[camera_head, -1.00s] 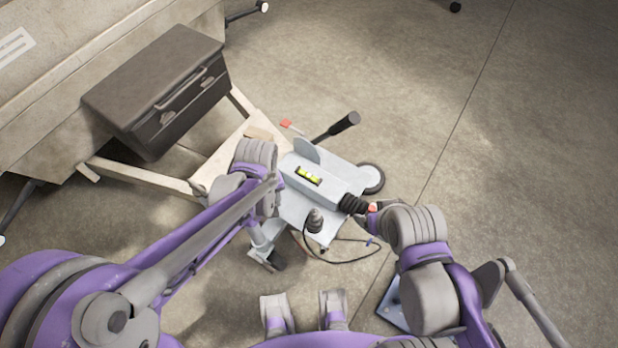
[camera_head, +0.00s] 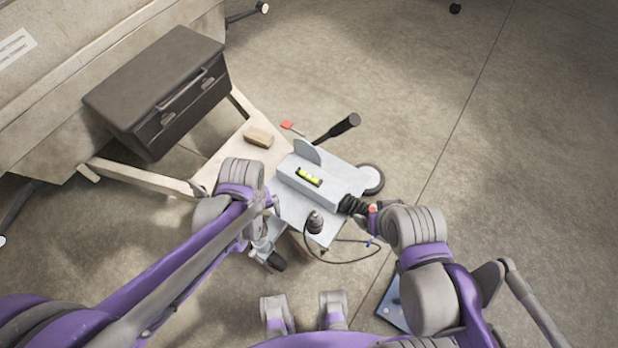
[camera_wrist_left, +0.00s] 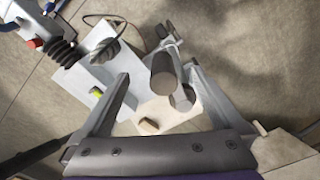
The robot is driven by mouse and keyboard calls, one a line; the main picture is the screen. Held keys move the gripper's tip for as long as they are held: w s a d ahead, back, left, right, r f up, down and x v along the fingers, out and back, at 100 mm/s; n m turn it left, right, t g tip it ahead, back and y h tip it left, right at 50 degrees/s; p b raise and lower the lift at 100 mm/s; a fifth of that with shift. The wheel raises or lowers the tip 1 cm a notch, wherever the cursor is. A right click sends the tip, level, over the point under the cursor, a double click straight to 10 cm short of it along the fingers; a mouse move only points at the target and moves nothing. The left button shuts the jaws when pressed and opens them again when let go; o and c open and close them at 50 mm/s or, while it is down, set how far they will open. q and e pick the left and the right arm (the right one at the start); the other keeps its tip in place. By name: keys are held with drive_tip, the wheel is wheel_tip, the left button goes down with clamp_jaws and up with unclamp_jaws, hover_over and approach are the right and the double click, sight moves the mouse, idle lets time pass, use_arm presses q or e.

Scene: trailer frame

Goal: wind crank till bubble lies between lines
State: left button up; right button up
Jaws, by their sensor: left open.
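The spirit level (camera_head: 309,177), a small yellow-green vial, sits on the grey metal drawbar plate (camera_head: 290,207). It is too small to tell where its bubble lies against the lines; it also shows in the left wrist view (camera_wrist_left: 97,92). My left gripper (camera_head: 268,203) is at the plate's left edge. In the left wrist view its fingers (camera_wrist_left: 163,100) are spread wide. A dark cylindrical grip (camera_wrist_left: 163,70), apparently the crank's, lies in the space between them, with no clear contact. My right gripper (camera_head: 371,212) is at the coupling end by the black bellows (camera_head: 353,205); its fingers are unclear.
A black-gripped lever (camera_head: 345,125) and a red tab (camera_head: 287,124) stand behind the plate. A wooden block (camera_head: 259,137) lies on the pale frame beam. A dark toolbox (camera_head: 165,90) is at left. A cable (camera_head: 345,258) loops below the plate.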

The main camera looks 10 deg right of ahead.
use_arm(q)
wheel_tip(320, 180, up, 8)
drive_tip(key=p, duration=0.5)
drive_tip(key=shift+f, duration=0.3)
use_arm(e)
wheel_tip(320, 180, up, 6)
drive_tip(key=w, duration=0.1)
drive_tip(key=shift+w, duration=0.4)
drive_tip(key=shift+s+r, duration=0.1)
use_arm(q)
drive_tip(key=shift+a+r, duration=0.25)
drive_tip(key=s+a+r+m+t, duration=0.3)
drive_tip(key=s+a+r+t, duration=0.1)
drive_tip(key=a+r, duration=0.3)
drive_tip(key=shift+s+a+t, duration=0.15)
drive_tip(key=shift+a+t, duration=0.55)
drive_tip(key=shift+a, duration=0.2)
